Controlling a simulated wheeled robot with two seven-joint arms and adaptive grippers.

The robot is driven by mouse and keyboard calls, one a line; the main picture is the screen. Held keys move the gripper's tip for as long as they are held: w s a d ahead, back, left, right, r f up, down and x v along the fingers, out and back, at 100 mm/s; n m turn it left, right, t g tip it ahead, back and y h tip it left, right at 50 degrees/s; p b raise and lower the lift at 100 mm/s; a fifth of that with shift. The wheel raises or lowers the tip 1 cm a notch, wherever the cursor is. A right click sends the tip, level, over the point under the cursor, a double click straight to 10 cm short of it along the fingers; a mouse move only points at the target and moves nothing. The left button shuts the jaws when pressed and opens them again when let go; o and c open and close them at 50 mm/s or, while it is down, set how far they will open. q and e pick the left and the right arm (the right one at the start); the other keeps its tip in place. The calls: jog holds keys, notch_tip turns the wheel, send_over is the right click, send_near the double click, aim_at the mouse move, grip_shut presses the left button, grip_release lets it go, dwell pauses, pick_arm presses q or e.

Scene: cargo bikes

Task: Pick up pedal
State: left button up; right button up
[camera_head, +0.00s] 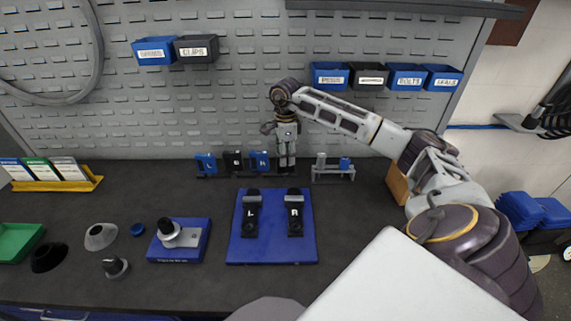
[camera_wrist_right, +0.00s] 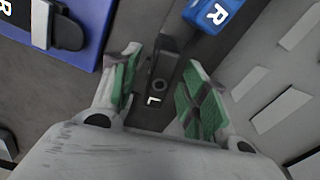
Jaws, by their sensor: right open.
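My right gripper (camera_head: 287,160) is at the back of the workbench, fingers pointing down, just right of a blue pedal marked R (camera_head: 262,161). In the right wrist view the right gripper (camera_wrist_right: 158,95) is open, with a black pedal marked L (camera_wrist_right: 163,68) standing between its green-padded fingers. A gap shows on each side of that pedal. The blue R pedal (camera_wrist_right: 214,12) is beside it. In the head view the gripper hides the black L pedal. A blue pedal marked L (camera_head: 206,162) and another black pedal (camera_head: 233,161) stand farther left. My left gripper is not in view.
A blue mat (camera_head: 272,249) holds black crank arms marked L (camera_head: 250,213) and R (camera_head: 295,213). A grey rack (camera_head: 332,173) stands right of the gripper. A blue block (camera_head: 180,240) with a metal part stands left. Labelled bins hang on the pegboard (camera_head: 240,95).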

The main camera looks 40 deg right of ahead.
aim_at(285, 172)
notch_tip(285, 172, down, 4)
jog(key=shift+r, duration=0.25)
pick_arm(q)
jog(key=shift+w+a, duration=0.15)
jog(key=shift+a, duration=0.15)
pick_arm(e)
jog(key=shift+f, duration=0.2)
jog(key=shift+c, duration=0.4)
jog(key=c, duration=0.7)
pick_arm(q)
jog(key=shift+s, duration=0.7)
pick_arm(e)
grip_shut()
